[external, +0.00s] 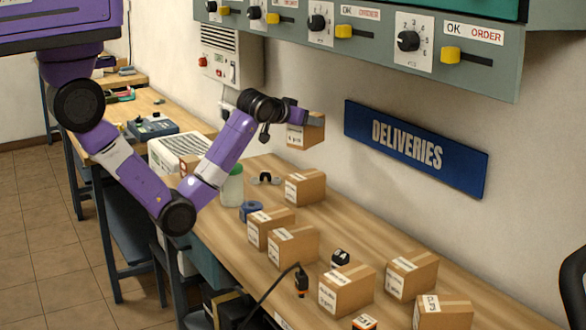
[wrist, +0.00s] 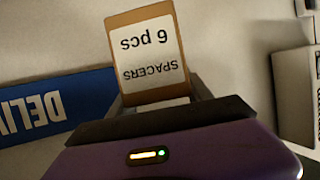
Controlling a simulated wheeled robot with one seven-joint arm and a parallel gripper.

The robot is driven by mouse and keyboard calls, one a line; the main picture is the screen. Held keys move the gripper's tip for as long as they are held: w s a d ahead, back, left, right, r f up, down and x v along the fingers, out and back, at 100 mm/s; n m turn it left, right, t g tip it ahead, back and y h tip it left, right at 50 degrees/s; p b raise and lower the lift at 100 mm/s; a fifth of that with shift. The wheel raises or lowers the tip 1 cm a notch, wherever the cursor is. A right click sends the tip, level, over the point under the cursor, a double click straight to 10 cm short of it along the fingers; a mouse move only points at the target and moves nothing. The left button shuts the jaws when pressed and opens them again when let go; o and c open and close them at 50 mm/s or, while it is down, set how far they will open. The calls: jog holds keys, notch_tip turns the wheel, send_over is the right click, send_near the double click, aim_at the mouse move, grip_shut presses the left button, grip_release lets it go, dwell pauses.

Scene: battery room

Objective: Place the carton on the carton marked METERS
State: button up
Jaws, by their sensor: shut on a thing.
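My gripper (external: 296,112) is shut on a brown carton (external: 310,131), held up in the air above the far part of the bench, near the wall. In the wrist view the held carton (wrist: 150,50) shows a white label reading SPACERS 6 pcs, upside down in the picture, between the fingers of my gripper (wrist: 157,100). Several similar cartons with white labels stand on the bench, among them one below the held carton (external: 308,188), two in the middle (external: 271,228) (external: 294,247) and others nearer (external: 347,289) (external: 412,273) (external: 445,312). Their labels are too small to read, so I cannot tell which is METERS.
A blue DELIVERIES sign (external: 416,148) is on the wall right of the held carton. A control panel (external: 375,38) overhangs the bench. A pale green jar (external: 232,186), a blue tape roll (external: 250,210) and a black cable plug (external: 301,281) are on the wooden bench (external: 373,246).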

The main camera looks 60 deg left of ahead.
notch_tip(320, 180, down, 9)
jog(key=shift+f, duration=0.2)
dwell(0.3)
jog(key=shift+f, duration=0.15)
jog(key=o, duration=1.6)
jog(key=shift+s+d, duration=0.1)
jog(key=v, duration=1.2)
